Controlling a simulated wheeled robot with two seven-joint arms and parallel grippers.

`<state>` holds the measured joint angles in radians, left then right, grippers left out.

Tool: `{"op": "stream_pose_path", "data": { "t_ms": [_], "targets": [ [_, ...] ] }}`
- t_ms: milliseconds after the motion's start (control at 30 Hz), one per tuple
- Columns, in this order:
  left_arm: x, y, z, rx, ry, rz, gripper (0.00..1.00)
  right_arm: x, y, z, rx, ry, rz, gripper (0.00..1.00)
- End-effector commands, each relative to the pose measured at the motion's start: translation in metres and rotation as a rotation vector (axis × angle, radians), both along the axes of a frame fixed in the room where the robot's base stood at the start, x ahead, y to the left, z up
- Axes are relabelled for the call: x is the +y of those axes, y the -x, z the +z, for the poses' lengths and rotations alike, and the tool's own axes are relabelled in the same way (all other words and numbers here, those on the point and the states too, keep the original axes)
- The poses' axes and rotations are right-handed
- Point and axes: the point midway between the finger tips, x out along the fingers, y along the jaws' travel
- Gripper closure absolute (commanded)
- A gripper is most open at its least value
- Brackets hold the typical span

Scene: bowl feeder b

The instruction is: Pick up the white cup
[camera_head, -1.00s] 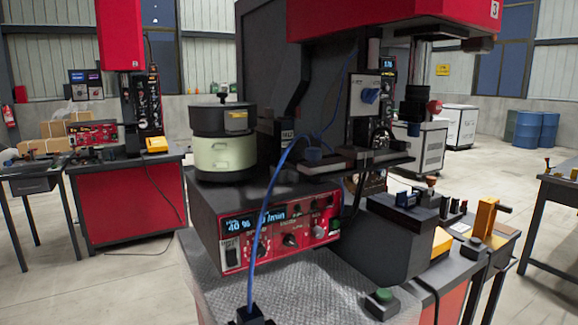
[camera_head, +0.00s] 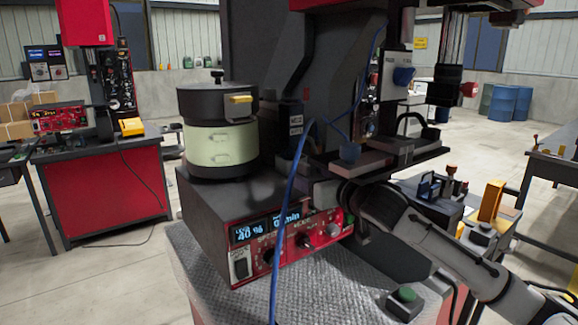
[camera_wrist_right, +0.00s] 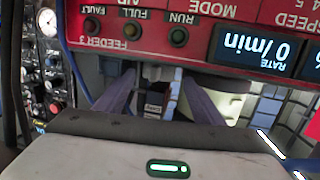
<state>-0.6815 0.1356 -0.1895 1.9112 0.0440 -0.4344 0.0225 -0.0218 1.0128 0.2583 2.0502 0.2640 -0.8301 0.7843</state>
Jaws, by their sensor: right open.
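I cannot make out a separate white cup in either view. In the head view, the nearest pale round thing is the cream drum (camera_head: 220,144) of the bowl feeder, with a black lid, standing upright on the control box. My right gripper (camera_head: 326,192) is low beside the right end of the control box, its fingers mostly hidden. In the right wrist view my right gripper (camera_wrist_right: 160,82) shows two fingers apart with nothing clearly held. A cream surface (camera_wrist_right: 228,104) shows beyond the finger at right; I cannot tell what it belongs to. My left gripper is out of view.
The red-fronted control box (camera_head: 290,238) is very close to my right gripper. A blue cable (camera_head: 287,205) hangs in front of it. The press body stands behind my arm. A green button box (camera_head: 405,304) sits on the grey metal plate (camera_head: 335,290), which is otherwise mostly clear.

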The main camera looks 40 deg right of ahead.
Motion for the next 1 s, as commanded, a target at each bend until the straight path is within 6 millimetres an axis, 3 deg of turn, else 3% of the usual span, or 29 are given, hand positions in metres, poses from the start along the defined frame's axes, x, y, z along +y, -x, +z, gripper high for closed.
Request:
{"op": "stream_pose_path", "data": {
  "t_ms": [167, 367, 633, 1000],
  "targets": [
    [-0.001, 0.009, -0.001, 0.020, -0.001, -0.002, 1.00, -0.006, -0.017, -0.002, 0.000, -0.001, -0.001, 0.37],
    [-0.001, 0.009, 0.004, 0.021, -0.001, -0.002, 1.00, -0.010, -0.030, -0.001, 0.000, -0.001, -0.001, 0.37],
    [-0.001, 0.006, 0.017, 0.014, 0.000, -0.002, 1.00, -0.022, -0.062, -0.006, 0.000, -0.002, -0.002, 0.37],
    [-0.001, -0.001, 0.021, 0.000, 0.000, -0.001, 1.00, -0.023, -0.069, -0.009, 0.002, 0.000, 0.000, 0.39]
  ]
}}
